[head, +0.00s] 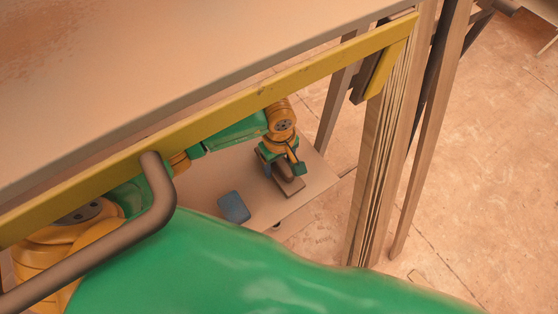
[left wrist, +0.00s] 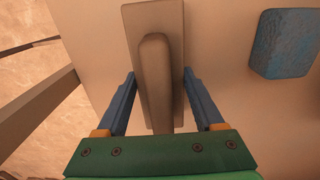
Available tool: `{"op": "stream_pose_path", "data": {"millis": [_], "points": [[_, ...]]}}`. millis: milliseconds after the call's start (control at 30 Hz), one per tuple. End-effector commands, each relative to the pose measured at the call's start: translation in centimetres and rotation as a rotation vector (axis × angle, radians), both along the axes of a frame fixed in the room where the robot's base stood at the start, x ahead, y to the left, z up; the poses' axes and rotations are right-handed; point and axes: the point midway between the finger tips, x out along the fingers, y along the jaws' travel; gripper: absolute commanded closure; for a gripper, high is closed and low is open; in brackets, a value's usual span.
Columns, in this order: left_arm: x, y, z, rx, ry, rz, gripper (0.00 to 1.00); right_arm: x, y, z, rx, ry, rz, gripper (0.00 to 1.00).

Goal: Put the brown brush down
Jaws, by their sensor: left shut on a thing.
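The brown brush (left wrist: 155,60), a flat rectangular block with a raised long handle, lies between the fingers of my left gripper (left wrist: 158,76) in the left wrist view. My left gripper is shut on it, with one blue finger along each side. In the head view the brush (head: 291,184) shows under my left gripper (head: 281,170), over the low pale board (head: 317,176). I cannot tell whether the brush touches the board. My right gripper is in neither view.
A blue block, perhaps a sponge (head: 234,207), lies on the board to the left of the brush; it also shows in the left wrist view (left wrist: 284,43). A yellow rail (head: 220,113) and a tabletop (head: 200,60) stand above my left arm. Uprights (head: 385,150) stand right of the board.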

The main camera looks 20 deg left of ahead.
Motion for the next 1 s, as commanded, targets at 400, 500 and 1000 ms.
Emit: {"op": "stream_pose_path", "data": {"millis": [400,500,1000], "points": [[0.0,0.0,-0.2,0.000,0.000,0.001,0.01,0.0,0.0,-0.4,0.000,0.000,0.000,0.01],[0.0,0.0,-0.2,0.000,0.000,0.001,0.01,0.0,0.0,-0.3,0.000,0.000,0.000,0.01],[0.2,0.0,8.8,-0.001,-0.008,0.000,0.01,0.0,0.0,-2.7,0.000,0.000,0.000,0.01]]}}
